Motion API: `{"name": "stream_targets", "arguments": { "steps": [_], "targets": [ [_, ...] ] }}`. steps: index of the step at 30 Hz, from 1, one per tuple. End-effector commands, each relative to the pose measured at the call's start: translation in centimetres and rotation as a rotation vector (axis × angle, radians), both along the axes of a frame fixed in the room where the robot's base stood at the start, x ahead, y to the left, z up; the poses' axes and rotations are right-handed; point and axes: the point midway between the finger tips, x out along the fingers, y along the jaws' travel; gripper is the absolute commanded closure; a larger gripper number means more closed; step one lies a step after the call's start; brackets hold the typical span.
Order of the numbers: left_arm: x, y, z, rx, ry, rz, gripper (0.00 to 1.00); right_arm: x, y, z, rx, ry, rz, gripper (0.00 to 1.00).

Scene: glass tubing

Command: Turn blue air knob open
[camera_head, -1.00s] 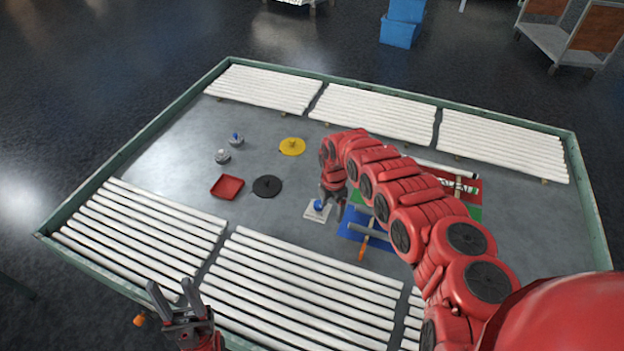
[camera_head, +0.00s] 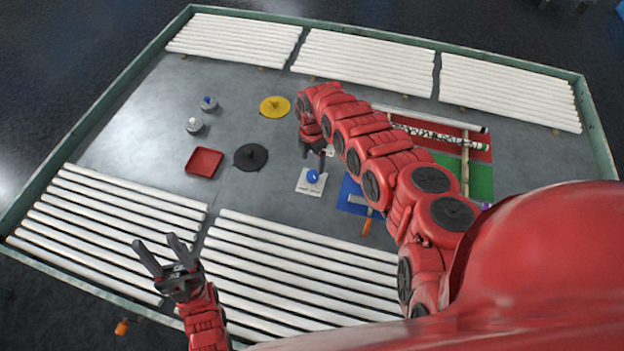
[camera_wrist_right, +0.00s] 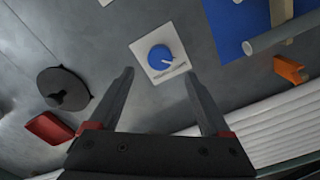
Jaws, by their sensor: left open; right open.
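The blue air knob (camera_head: 313,176) sits on a square white plate (camera_head: 301,187) on the grey table. In the right wrist view the round blue knob (camera_wrist_right: 161,56) carries a white pointer line, aimed toward the lower right. The white plate (camera_wrist_right: 151,70) has small dark print that I cannot read. My right gripper (camera_head: 313,152) is above the table just behind the knob; in the wrist view its open fingers (camera_wrist_right: 160,80) are spread on either side below the knob, empty and apart from it. My left gripper (camera_head: 161,247) is open and empty over the front left tubes.
White tubes (camera_head: 290,270) lie in rows along the front and back edges. A black disc (camera_head: 250,157), red tray (camera_head: 204,162) and yellow disc (camera_head: 274,106) lie left of the knob.

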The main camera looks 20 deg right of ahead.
Motion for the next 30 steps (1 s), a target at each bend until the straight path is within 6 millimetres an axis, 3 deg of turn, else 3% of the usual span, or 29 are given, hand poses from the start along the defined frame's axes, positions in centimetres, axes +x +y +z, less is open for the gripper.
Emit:
{"name": "stream_targets", "arguments": {
  "steps": [1, 9, 23, 24, 30],
  "targets": [
    [0.0, 0.0, -2.0, 0.0, 0.0, 0.0, 0.5, 0.0, 0.1, -2.2, 0.001, -0.002, 0.001, 0.19],
    [0.0, 0.0, -5.6, 0.0, 0.0, 0.0, 0.5, 0.1, 0.0, -6.4, 0.0, -0.003, 0.0, 0.19],
    [0.0, 0.0, -6.4, 0.0, 0.0, 0.0, 0.5, 0.1, 0.0, -7.2, 0.0, -0.002, 0.0, 0.19],
    [0.0, 0.0, -6.4, 0.0, 0.0, 0.0, 0.5, 0.1, 0.0, -7.2, 0.0, -0.003, 0.0, 0.2],
    [0.0, 0.0, -6.4, 0.0, 0.0, 0.0, 0.5, 0.1, 0.0, -7.2, 0.0, -0.003, 0.0, 0.56]
  ]
}}
